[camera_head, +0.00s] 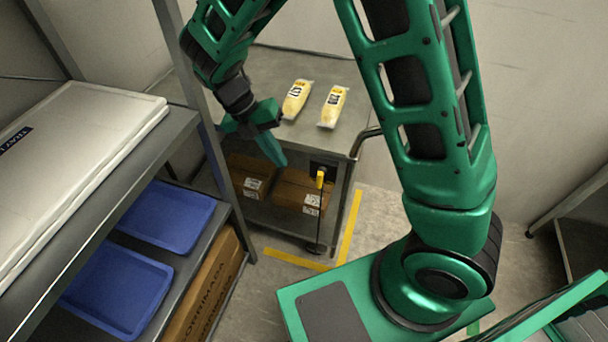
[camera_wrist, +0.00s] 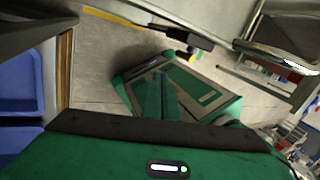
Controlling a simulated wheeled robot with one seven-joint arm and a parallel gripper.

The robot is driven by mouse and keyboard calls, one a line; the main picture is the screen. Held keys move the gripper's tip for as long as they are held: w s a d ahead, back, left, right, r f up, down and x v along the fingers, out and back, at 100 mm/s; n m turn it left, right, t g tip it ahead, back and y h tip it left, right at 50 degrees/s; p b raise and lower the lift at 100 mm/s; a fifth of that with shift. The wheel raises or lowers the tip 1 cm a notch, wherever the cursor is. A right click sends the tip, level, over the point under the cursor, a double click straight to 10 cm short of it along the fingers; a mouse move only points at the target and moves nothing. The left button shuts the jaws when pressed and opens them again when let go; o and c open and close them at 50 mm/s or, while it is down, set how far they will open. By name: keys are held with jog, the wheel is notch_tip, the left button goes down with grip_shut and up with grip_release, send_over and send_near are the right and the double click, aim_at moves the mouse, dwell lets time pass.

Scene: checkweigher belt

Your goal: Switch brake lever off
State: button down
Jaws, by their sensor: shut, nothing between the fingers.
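The brake lever has a yellow grip (camera_head: 320,179) and sits by a black plate at the front right of the grey cart (camera_head: 345,130). A thin dark rod runs below it to a foot near the floor. In the wrist view, the yellow grip (camera_wrist: 190,58) shows at upper centre beside a dark bracket. My gripper (camera_head: 281,162) is shut and empty, up and left of the lever in the head view and apart from it. In the wrist view, my gripper's fingers (camera_wrist: 160,98) lie together below the lever, with a gap between.
Two yellow-and-white packs (camera_head: 296,99) lie on the cart top. Cardboard boxes (camera_head: 300,190) sit on its lower shelf. A rack with blue trays (camera_head: 168,216) and a long carton (camera_head: 205,290) stands at left. Yellow floor tape (camera_head: 350,227) borders the cart.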

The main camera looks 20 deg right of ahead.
aim_at(321, 178)
jog(key=shift+w+d+r+t, duration=0.1)
jog(key=shift+w+d+t, duration=0.1)
jog(key=shift+w, duration=0.3)
jog(key=shift+w+d+r+t, duration=0.1)
jog(key=shift+w+d, duration=0.05)
jog(key=shift+w, duration=0.35)
jog(key=s+d+f, duration=0.3)
jog(key=d+f, duration=0.3)
jog(key=f, duration=0.3)
jog(key=shift+s+d+f, duration=0.25)
jog(key=shift+s+d, duration=0.05)
jog(key=shift+d, duration=0.1)
